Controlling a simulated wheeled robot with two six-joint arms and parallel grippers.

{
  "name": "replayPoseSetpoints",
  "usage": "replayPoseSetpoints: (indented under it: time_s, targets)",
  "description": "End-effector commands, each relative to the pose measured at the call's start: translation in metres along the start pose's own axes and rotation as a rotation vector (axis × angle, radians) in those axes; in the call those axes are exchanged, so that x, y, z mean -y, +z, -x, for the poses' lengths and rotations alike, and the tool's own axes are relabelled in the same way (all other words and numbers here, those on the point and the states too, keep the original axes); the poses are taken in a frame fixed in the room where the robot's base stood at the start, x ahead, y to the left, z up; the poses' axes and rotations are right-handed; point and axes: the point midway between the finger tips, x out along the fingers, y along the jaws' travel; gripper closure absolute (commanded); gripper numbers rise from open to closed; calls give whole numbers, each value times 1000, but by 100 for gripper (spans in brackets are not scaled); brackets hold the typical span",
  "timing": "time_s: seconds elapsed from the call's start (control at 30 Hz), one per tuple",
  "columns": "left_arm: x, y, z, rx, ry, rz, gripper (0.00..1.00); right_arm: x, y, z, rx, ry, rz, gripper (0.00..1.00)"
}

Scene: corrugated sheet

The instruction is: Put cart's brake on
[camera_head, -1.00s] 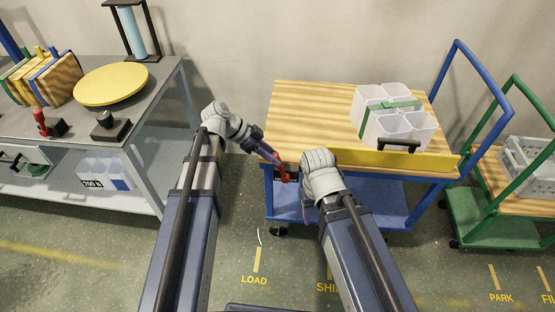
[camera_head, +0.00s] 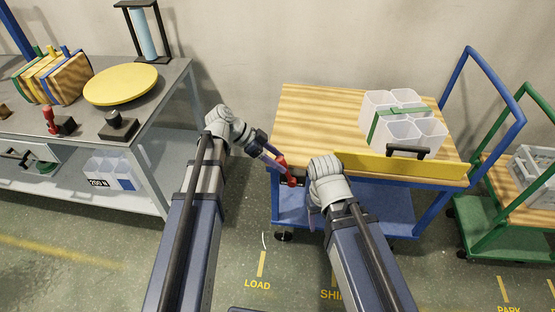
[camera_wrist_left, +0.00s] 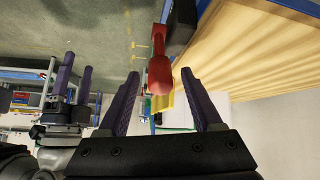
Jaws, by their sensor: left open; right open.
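The blue-framed cart (camera_head: 300,110) has a wooden top and stands right of centre in the head view. A red brake lever (camera_head: 291,180) is at its near left corner. My left gripper (camera_head: 277,160) is at this lever. In the left wrist view its purple fingers (camera_wrist_left: 160,95) are spread, with the red lever (camera_wrist_left: 160,75) showing in the gap between them. I cannot tell whether they touch it. My right gripper (camera_head: 313,208) is just right of the lever, mostly hidden by its wrist; the left wrist view shows its open fingers (camera_wrist_left: 73,85).
White bins with a green strap (camera_head: 402,120) sit on the cart top behind a yellow board (camera_head: 400,168). A green cart (camera_head: 490,235) stands close on the right. A grey workbench (camera_head: 165,105) is at the left. Floor near the LOAD marking (camera_head: 258,284) is clear.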

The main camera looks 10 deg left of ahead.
Motion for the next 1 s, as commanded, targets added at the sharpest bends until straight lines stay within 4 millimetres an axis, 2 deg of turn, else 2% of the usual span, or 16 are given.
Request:
replayPoseSetpoints:
  time_s: [0.17,0.27,0.5,0.7,1.0]
  targets:
    - [0,-1,1,-1,-1,0,34,0,0,1,0,0,0,38]
    - [0,-2,9,-1,-2,1,34,-1,0,8,0,0,0,38]
    - [0,-4,46,-1,-2,2,34,-4,2,36,0,0,0,38]
    - [0,-2,70,-1,-1,1,34,-5,3,52,0,0,0,38]
    - [0,0,78,0,0,0,34,-5,3,56,0,0,-1,38]
